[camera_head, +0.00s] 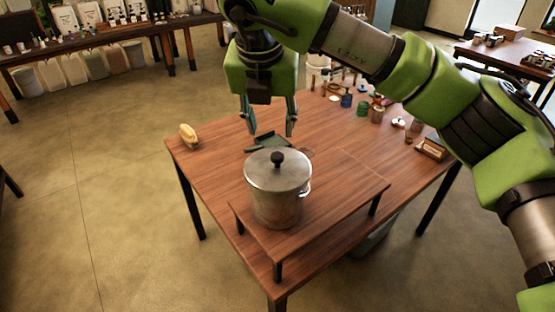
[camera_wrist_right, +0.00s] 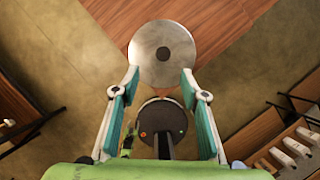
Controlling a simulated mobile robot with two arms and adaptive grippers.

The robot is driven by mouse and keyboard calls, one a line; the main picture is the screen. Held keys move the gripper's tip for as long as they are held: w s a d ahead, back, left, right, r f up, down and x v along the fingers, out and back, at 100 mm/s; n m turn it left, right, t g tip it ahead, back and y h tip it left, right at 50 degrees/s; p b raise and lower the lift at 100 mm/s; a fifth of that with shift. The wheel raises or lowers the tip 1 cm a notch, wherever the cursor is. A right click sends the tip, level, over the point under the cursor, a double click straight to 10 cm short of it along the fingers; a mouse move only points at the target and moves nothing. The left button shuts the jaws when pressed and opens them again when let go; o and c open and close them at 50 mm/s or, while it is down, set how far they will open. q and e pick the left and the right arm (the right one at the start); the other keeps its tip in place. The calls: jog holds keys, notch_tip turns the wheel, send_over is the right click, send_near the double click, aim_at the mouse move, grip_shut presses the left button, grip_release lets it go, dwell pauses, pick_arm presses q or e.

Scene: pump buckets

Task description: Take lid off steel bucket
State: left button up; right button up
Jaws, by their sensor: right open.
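A steel bucket (camera_head: 275,205) stands upright on a low wooden riser. Its round steel lid (camera_head: 262,172) sits on top, with a black knob (camera_head: 277,159) at the centre. My right gripper (camera_head: 271,133) hangs above and behind the bucket with its fingers pointing down, apart and empty. In the right wrist view, the lid (camera_wrist_right: 150,68) appears as a disc beyond the spread fingertips (camera_wrist_right: 159,74), with the dark knob (camera_wrist_right: 163,53) at its middle. No contact with the lid shows. My left gripper is not in view.
The riser (camera_head: 335,195) stands on a wooden table (camera_head: 205,165). A yellow brush (camera_head: 188,133) lies at the left edge. A dark green dustpan (camera_head: 268,143) lies behind the bucket. Several small cans and jars, including a green one (camera_head: 363,108), stand at the back right.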

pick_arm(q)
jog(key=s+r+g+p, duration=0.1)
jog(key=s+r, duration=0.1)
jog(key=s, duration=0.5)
pick_arm(e)
send_near(277, 155)
jog(key=f, duration=0.2)
jog(key=shift+w+a+f+p, duration=0.25)
jog(key=shift+w+f+p, duration=0.05)
jog(key=shift+w+f, duration=0.35)
jog(key=shift+w+d+f+p, duration=0.15)
jog(key=shift+d+f+p, duration=0.1)
jog(key=shift+f+p, duration=0.45)
jog(key=shift+d+p+x, duration=0.2)
jog(key=shift+p+x, duration=0.65)
jog(key=shift+x, duration=0.95)
jog(key=shift+w, duration=0.15)
grip_shut()
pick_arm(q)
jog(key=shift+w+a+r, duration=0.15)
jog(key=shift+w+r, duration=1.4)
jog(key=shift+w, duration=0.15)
pick_arm(e)
jog(key=shift+r, duration=0.1)
